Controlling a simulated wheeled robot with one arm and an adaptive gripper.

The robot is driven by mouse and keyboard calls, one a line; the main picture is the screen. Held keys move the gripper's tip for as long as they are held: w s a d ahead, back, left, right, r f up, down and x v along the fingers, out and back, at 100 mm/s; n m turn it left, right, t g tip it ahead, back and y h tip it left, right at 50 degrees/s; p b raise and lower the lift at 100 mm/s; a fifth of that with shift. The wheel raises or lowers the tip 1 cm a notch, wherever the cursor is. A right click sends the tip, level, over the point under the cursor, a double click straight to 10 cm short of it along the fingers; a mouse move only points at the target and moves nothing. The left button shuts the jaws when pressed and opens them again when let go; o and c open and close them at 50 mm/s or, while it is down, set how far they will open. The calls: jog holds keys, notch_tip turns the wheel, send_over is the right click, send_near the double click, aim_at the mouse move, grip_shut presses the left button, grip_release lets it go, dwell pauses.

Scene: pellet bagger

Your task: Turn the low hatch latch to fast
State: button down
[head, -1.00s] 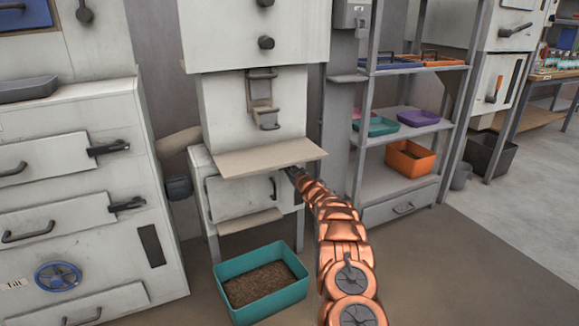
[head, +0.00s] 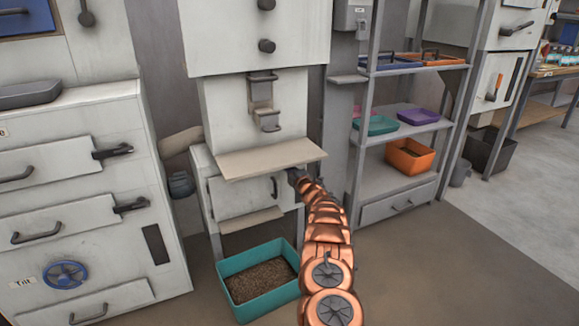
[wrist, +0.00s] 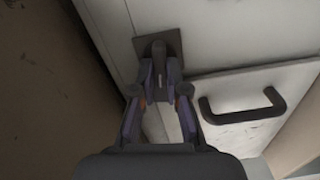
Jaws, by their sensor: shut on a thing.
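The low hatch (head: 238,200) is a pale panel below the shelf board of the bagger, with a dark pull handle (head: 274,188) that also shows in the wrist view (wrist: 243,107). The latch (wrist: 159,50) is a dark lever on a square dark plate (wrist: 175,40), left of and above that handle in the wrist view. My gripper (wrist: 160,76) is shut on the latch lever, one finger on each side. In the head view my gripper (head: 294,176) is at the hatch's right side and hides the latch. The lever appears to point along my fingers.
The shelf board (head: 270,158) juts out just above my gripper. A teal bin of pellets (head: 231,293) stands on the floor below. A shelf rack (head: 410,187) is at right, a drawer cabinet (head: 95,200) at left. The floor at right front is clear.

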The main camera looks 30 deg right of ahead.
jog(key=shift+n+p, duration=0.65)
jog(key=shift+n, duration=0.35)
jog(key=c, duration=1.2)
grip_release()
jog(key=shift+s, duration=0.1)
jog(key=shift+s+a, duration=0.2)
jog(key=shift+s, duration=1.75)
jog(key=shift+s+a, duration=0.15)
jog(key=shift+s, duration=1.85)
jog(key=shift+s+a, duration=0.2)
jog(key=shift+s, duration=1.75)
